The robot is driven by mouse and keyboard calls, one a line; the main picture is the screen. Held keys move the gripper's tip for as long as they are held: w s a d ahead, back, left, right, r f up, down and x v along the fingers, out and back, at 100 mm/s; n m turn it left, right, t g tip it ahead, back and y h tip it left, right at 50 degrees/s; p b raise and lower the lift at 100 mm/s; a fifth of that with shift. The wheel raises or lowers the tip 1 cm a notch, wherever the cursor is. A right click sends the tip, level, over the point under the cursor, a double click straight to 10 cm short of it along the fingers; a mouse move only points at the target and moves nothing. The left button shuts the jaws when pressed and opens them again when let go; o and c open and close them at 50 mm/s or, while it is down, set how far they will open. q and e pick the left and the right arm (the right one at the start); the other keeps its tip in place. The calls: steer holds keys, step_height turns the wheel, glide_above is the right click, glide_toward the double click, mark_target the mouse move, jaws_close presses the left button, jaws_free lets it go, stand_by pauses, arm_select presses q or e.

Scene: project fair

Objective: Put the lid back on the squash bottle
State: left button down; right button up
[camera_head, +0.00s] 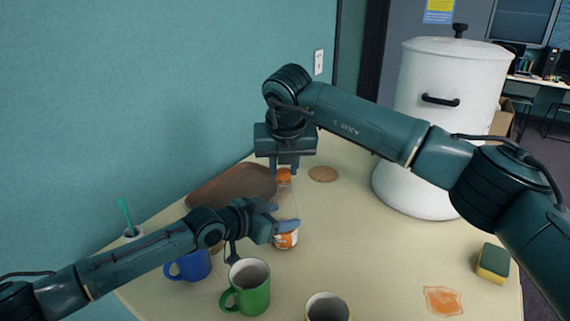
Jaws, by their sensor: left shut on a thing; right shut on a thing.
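The squash bottle (286,240) stands upright on the table, clear with an orange and white label. My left gripper (285,224) is shut around the bottle's body from the left, below its neck. The orange lid (284,175) is at the top of the bottle. My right gripper (284,168) points down from above and is shut on the lid. The fingers partly cover the lid, and I cannot tell whether it touches the bottle's neck or sits a little above it.
A large white urn (450,90) stands at the back right. A green mug (250,294), a blue mug (192,266) and a yellowish mug (328,308) stand at the front. A brown tray (215,190), a cork coaster (323,174), a sponge (492,263) and an orange spill (442,300) are also on the table.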

steer(key=m+h, duration=0.1)
steer(key=m, duration=0.1)
steer(key=m+h, duration=0.1)
steer(key=m, duration=0.1)
steer(key=shift+a+m, duration=0.35)
steer(key=shift+m, duration=0.05)
steer(key=m+g+h, duration=0.1)
steer(key=m, duration=0.2)
steer(key=shift+w+a+m, duration=0.1)
steer(key=shift+m, duration=0.3)
steer(key=shift+m+h, duration=0.4)
steer(key=shift+m, duration=0.5)
steer(key=o, duration=0.9)
steer(key=shift+o, duration=0.2)
steer(key=shift+r, duration=2.3)
